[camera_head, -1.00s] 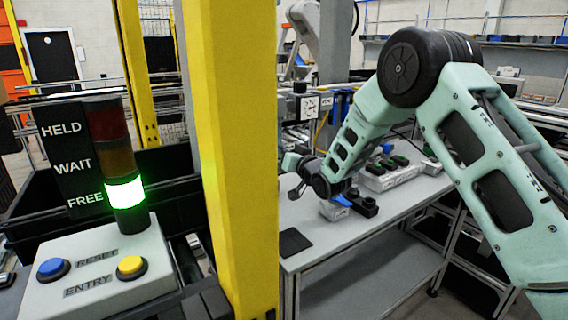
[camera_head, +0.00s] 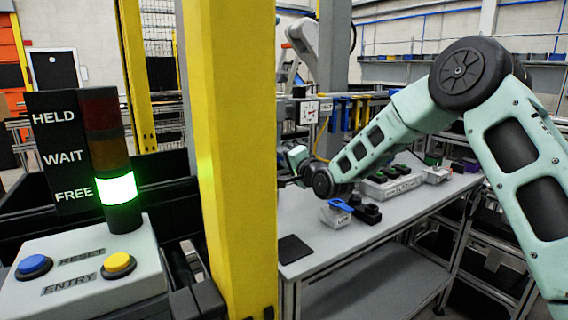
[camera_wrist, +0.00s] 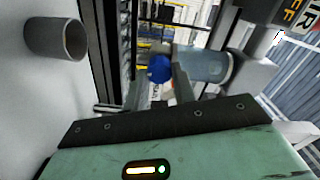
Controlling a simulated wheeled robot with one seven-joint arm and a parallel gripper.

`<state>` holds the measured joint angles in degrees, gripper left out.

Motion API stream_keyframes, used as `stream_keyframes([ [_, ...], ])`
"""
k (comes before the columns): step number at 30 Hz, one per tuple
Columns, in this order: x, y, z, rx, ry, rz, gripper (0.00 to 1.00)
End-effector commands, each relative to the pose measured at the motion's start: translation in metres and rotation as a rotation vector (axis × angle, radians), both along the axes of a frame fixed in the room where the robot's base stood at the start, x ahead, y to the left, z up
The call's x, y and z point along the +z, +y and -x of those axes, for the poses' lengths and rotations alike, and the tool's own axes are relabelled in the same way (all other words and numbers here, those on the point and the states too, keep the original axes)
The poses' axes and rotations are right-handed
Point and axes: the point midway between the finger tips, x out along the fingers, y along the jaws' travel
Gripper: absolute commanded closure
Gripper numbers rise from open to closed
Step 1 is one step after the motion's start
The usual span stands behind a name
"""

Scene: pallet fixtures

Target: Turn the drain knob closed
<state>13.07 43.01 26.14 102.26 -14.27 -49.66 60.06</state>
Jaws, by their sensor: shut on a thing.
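In the wrist view, a small round blue knob (camera_wrist: 159,68), which I take to be the drain knob, sits between the fingertips of my gripper (camera_wrist: 158,80). The fingers are shut on it. A clear, bluish cylinder (camera_wrist: 208,66) lies across the picture just right of the knob, at the knob's end. In the head view my gripper (camera_head: 284,179) is at the left end of my arm, below the gauge and partly behind the yellow post. The knob is hidden there.
A yellow post (camera_head: 238,160) stands close in front of my gripper. A white gauge (camera_head: 309,112) is above it. A grey table (camera_head: 345,248) holds a small blue-topped block (camera_head: 338,212) and other parts. A signal tower shows its green FREE light (camera_head: 117,188).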

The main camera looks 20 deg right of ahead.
Motion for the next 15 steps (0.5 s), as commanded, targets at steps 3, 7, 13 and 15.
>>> stream_keyframes([
  [3, -0.0020, -0.0007, 0.0001, -0.001, 0.019, -0.052, 0.96],
  [7, -0.0017, -0.0006, 0.0001, -0.001, 0.032, -0.092, 0.96],
  [13, -0.0016, -0.0004, 0.0001, -0.001, 0.041, -0.119, 0.96],
  [15, -0.0015, -0.0002, 0.0001, -0.001, 0.042, -0.123, 0.96],
])
